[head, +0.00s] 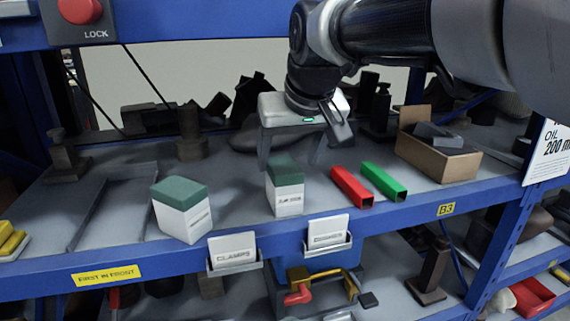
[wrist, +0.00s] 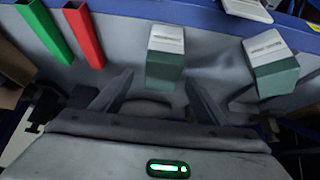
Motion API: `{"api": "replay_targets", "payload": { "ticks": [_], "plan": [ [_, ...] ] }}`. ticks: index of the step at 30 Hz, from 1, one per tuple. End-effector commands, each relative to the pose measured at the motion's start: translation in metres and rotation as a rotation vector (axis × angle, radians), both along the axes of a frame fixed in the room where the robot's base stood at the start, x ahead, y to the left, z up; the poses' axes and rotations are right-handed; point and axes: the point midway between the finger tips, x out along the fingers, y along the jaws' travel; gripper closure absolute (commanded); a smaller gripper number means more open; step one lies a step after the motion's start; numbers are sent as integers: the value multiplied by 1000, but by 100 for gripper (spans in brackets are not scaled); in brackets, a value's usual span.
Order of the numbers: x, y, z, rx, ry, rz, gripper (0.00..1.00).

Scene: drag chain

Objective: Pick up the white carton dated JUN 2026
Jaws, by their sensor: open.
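Two white cartons with green tops stand on the grey shelf. The middle carton (head: 286,190) has a small dark date print, too small to read surely; it also shows in the wrist view (wrist: 165,58). The left carton (head: 181,211) has print that I cannot read; in the wrist view it is at the right (wrist: 270,62). My gripper (head: 290,165) is open and empty, behind the middle carton. In the wrist view my fingertips (wrist: 157,80) lie to either side of its green end. I cannot tell whether they touch it.
A red tube (head: 352,187) and a green tube (head: 384,182) lie right of the middle carton. An open cardboard box (head: 438,153) stands further right. Label holders, one with a CLAMPS card (head: 233,250), sit on the front edge. Bare shelf separates the cartons.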

Motion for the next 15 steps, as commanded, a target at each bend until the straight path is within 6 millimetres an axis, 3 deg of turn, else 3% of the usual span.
{"api": "replay_targets", "payload": {
  "ticks": [9,15],
  "plan": [
    [20,10,-38,-1,3,0,33],
    [25,11,-43,0,1,0,33]
  ]
}}
